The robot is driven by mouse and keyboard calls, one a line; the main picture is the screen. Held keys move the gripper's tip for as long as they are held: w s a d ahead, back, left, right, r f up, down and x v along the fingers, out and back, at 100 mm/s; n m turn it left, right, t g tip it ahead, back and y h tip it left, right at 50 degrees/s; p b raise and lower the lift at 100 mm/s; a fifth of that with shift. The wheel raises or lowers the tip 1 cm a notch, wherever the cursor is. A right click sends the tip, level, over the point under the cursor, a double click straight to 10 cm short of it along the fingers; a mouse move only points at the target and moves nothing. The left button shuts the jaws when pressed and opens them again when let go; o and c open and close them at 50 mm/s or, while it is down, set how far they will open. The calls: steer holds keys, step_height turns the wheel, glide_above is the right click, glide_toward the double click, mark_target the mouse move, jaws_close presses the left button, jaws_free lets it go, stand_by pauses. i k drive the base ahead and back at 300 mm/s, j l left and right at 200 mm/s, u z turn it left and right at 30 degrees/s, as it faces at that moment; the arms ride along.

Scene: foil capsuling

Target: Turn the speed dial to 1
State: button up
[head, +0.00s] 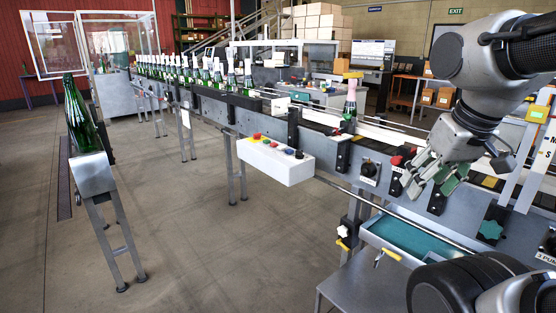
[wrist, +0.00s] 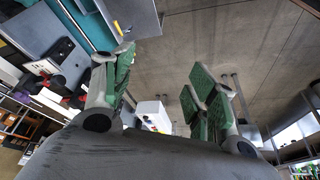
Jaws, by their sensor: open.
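A black round dial (head: 370,170) sits on a small plate on the front side of the conveyor; its marks are too small to read, so I cannot tell its setting. My gripper (head: 427,177), with green finger pads, is open and empty to the right of the dial, close to the conveyor's front face and apart from the dial. In the wrist view my gripper (wrist: 165,72) has its fingers spread wide with nothing between them. I cannot pick out the dial for sure in the wrist view.
A red button (head: 396,160) sits between the dial and my gripper. A white box with coloured buttons (head: 275,168) juts out to the left. A teal star knob (head: 490,230) is at lower right, a teal-lined tray (head: 400,240) below. A foil-topped bottle (head: 350,103) stands on the conveyor.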

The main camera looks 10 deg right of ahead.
mark_target(300, 155)
steer(key=i+j+z, duration=0.25)
steer(key=i+j, duration=1.1)
steer(key=j, duration=0.15)
